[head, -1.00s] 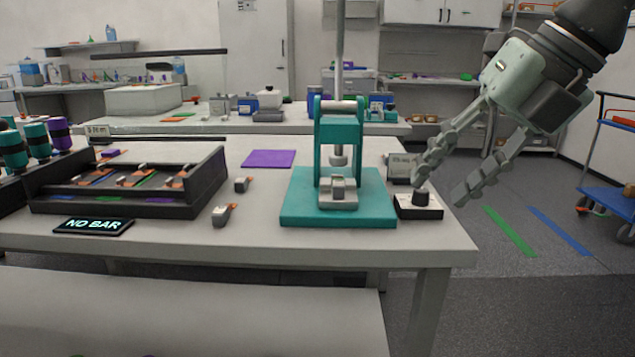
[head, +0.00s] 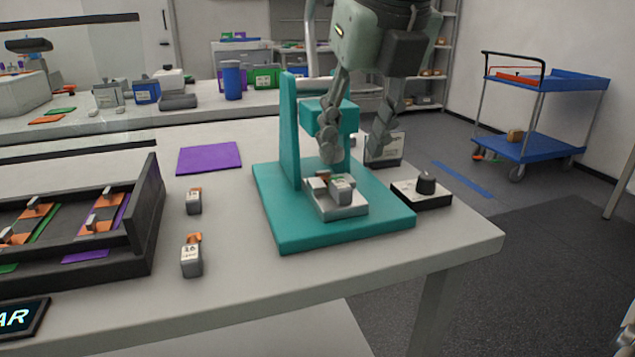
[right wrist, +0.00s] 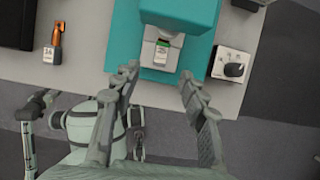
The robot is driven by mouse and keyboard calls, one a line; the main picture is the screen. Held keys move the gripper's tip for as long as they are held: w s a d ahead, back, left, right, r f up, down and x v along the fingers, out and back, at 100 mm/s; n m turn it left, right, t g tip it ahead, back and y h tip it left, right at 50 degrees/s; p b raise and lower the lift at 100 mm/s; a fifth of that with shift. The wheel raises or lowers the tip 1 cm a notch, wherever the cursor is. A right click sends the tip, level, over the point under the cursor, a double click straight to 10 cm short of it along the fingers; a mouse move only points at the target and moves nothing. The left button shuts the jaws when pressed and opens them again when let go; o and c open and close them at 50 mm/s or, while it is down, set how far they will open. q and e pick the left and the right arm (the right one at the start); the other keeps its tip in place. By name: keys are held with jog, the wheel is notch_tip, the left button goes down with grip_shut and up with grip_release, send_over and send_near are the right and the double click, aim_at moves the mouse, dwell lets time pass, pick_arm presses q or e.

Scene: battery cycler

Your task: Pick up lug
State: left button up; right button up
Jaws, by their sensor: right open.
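Two grey lugs with orange tabs stand on the table left of the teal press: a rear one (head: 193,203) and a front one marked 16 (head: 191,260). The marked lug also shows in the right wrist view (right wrist: 48,58). A small grey block (head: 341,189) with a coppery piece sits in the pale nest of the press (head: 290,236). My right gripper (head: 356,155) is open and empty, above and around the press area. In the right wrist view its fingers (right wrist: 160,75) are apart in front of the nest. My left gripper (right wrist: 36,104) shows only in part, beyond the table edge.
A black rack (head: 150,215) with coppery parts stands at left. A purple mat (head: 209,158) lies behind the lugs. A knob box (head: 421,193) and a small sign stand right of the press.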

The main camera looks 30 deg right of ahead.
aim_at(343, 186)
jog(key=x, duration=0.4)
jog(key=shift+s+f+p, duration=0.15)
jog(key=shift+f+p, duration=0.05)
jog(key=shift+p, duration=0.1)
jog(key=shift+x, duration=1.2)
jog(key=shift+f, duration=0.2)
pick_arm(q)
jog(key=shift+s+d+f, duration=0.15)
jog(key=shift+s+f, duration=0.1)
jog(key=shift+f, duration=0.45)
pick_arm(e)
grip_shut()
